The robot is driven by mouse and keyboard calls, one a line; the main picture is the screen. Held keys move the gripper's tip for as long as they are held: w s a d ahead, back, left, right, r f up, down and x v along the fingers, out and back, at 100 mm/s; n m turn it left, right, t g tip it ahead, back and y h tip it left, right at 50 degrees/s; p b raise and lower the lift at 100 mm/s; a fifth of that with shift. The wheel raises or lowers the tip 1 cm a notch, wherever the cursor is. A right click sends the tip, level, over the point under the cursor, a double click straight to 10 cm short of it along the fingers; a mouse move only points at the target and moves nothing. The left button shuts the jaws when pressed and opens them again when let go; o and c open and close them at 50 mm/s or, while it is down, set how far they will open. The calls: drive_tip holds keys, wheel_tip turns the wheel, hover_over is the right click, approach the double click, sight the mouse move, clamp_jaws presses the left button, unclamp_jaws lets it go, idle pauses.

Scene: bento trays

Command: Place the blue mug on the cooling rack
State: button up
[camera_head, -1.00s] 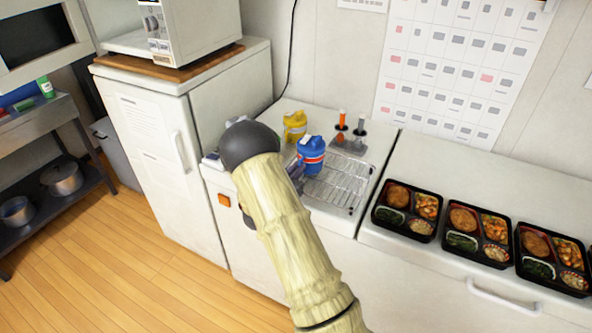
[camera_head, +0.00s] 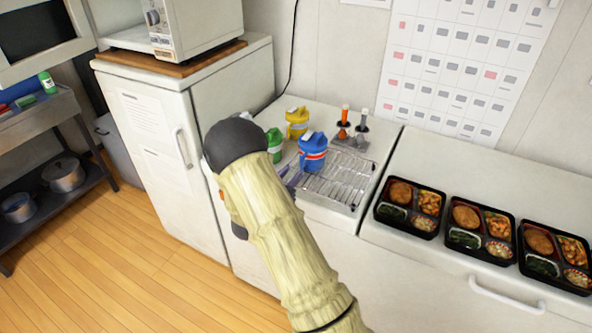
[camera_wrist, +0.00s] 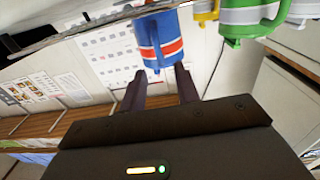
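The blue mug (camera_head: 313,152), with a red and white band, stands upright at the back left part of the wire cooling rack (camera_head: 345,184) in the head view. It shows large in the wrist view (camera_wrist: 160,42), just beyond my fingertips. My gripper (camera_wrist: 160,77) is open, its two dark fingers spread apart with nothing held between them. In the head view only a bit of the gripper (camera_head: 291,179) shows left of the mug; my arm hides the rest. Whether a finger touches the mug cannot be told.
A green mug (camera_head: 274,145) and a yellow mug (camera_head: 296,122) stand left of and behind the rack. Orange and grey-handled items (camera_head: 344,122) stand behind it. Filled bento trays (camera_head: 408,207) line the counter to the right. A fridge with a microwave (camera_head: 190,30) is at left.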

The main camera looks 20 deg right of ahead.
drive_tip(key=b+v, duration=0.1)
drive_tip(key=v, duration=0.6)
drive_tip(key=shift+w, duration=0.1)
drive_tip(key=s+a+r+n+g+y, duration=0.2)
drive_tip(key=s+a+n+y, duration=0.4)
drive_tip(key=y, duration=0.8)
drive_tip(key=s+r+n+g, duration=0.1)
drive_tip(key=s+n+g, duration=0.3)
drive_tip(key=s, duration=1.1)
drive_tip(key=shift+a+n+g+y, duration=0.15)
drive_tip(key=shift+n+g+y, duration=0.25)
drive_tip(key=shift+g, duration=0.6)
drive_tip(key=shift+r, duration=0.15)
